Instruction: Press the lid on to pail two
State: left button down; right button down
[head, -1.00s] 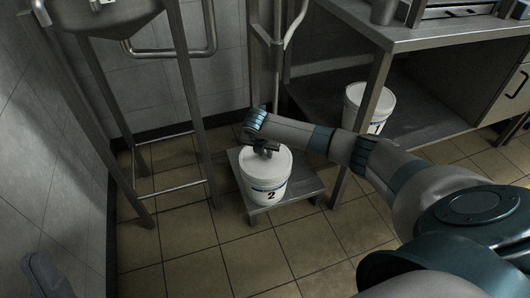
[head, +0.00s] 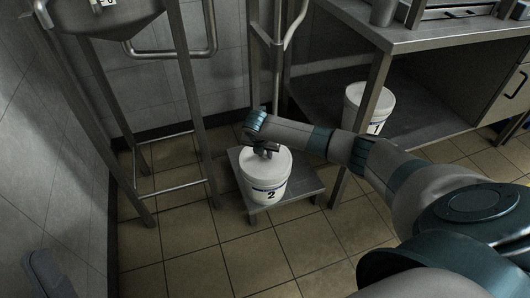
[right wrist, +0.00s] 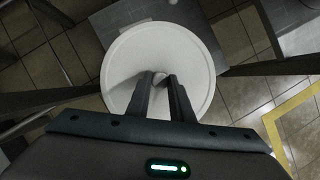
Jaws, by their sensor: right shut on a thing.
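Pail two (head: 266,192) is a white pail marked 2, upright on a low grey stand. A round white lid (head: 279,161) lies over its mouth; I cannot tell whether its rim is fully down. In the right wrist view the lid (right wrist: 133,48) hides the pail below it. My right gripper (head: 265,151) is above the lid, pointing down, and its fingers (right wrist: 160,80) are shut on the knob at the lid's middle. A dark part of my left gripper (head: 46,274) shows at the bottom left, away from the pail; its fingers cannot be made out.
The low stand (head: 300,187) has bare room right of the pail. Pail one (head: 368,105) stands on the lower shelf of the steel bench (head: 440,35). A steel frame with legs (head: 195,100) stands left. The tiled floor (head: 190,245) in front is clear.

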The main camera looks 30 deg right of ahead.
jog(key=shift+p, duration=0.55)
dwell(0.6)
dwell(0.4)
jog(key=c, duration=1.5)
grip_release()
jog(key=shift+o, duration=0.7)
jog(key=o, duration=0.4)
jog(key=shift+c, duration=0.2)
jog(key=shift+r+p, duration=3.5)
jog(key=shift+p, duration=0.6)
